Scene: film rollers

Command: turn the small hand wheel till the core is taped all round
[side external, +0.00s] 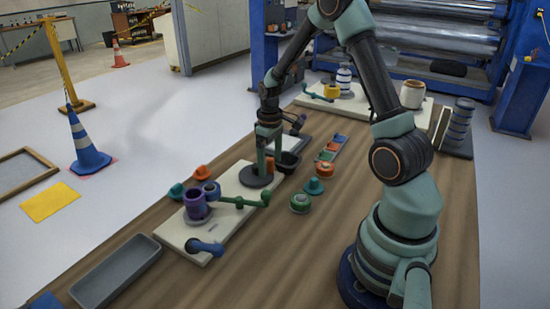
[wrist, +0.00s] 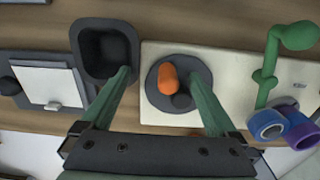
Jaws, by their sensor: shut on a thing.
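The small hand wheel is a dark grey disc (side external: 256,178) with an orange knob (wrist: 168,78), flat on a cream board (side external: 228,190). In the wrist view the disc (wrist: 180,102) lies between my fingers. My gripper (side external: 266,165) points down over the wheel and is shut on it; the exact contact is hard to see. The purple core (side external: 196,208) stands upright at the board's left part, with a blue ring-shaped roll (side external: 211,188) beside it. A green arm (side external: 243,202) reaches toward them. I cannot tell how much of the core is taped.
A dark open bin (wrist: 104,22) and a pad on a grey tray (wrist: 48,86) lie beside the board. A blue handle (side external: 206,248) and a long grey tray (side external: 115,272) are at the front left. A teal piece (side external: 314,186) and a green roll (side external: 300,203) stand to the right.

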